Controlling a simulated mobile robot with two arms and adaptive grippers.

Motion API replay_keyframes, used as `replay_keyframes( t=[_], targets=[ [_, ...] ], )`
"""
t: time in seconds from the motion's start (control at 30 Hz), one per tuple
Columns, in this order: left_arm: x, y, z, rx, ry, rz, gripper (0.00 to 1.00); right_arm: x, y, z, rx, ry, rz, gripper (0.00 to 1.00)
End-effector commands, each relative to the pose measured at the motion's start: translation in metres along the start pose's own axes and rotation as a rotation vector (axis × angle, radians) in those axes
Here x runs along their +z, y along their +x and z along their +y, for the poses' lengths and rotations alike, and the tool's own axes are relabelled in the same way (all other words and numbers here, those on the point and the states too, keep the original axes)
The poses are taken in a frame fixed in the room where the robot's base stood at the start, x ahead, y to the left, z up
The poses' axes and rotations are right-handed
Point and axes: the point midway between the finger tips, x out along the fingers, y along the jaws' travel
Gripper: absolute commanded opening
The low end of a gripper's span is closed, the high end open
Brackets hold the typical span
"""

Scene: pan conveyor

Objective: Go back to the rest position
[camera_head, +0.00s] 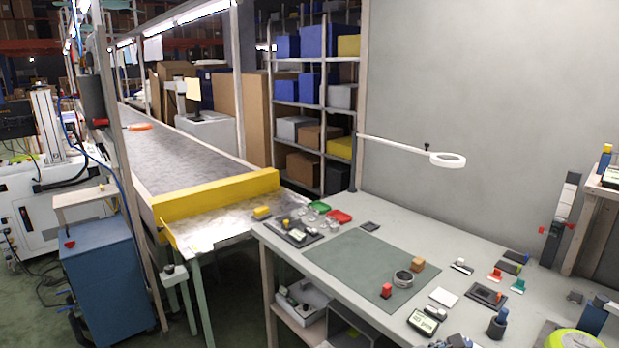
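Neither of my grippers shows in the head view, and no part of my arms can be made out. The workbench (330,275) stands at the right with a green mat (350,262) on it. A metal ring-shaped part (403,278), a red block (386,291) and a tan block (418,264) stand on the mat. The conveyor (180,160) runs away to the back left and ends at a yellow barrier (215,195). An orange item (138,127) lies far along its belt.
A magnifier lamp (447,160) juts over the bench. Small tools and a meter (424,322) crowd the bench's right side. A blue cabinet (108,275) stands at the left. Shelves with bins (312,100) are behind.

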Motion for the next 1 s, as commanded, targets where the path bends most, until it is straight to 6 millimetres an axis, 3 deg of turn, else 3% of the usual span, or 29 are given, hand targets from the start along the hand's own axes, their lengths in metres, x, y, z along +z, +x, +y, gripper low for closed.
replay_keyframes(
  t=[0.07,0.37,0.57,0.77,0.87,1.0],
  targets=[
    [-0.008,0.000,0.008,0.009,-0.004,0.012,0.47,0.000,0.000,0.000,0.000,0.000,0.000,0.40],
    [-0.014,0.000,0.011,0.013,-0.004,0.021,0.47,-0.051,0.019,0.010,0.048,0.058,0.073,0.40],
    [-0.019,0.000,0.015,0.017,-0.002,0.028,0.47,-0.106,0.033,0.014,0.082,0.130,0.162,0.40],
    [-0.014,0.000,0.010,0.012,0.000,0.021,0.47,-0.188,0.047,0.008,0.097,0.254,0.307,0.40],
    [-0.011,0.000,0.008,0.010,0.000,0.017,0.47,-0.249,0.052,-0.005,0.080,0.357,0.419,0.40],
    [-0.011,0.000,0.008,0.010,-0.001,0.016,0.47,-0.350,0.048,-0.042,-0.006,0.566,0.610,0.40]
  ],
)
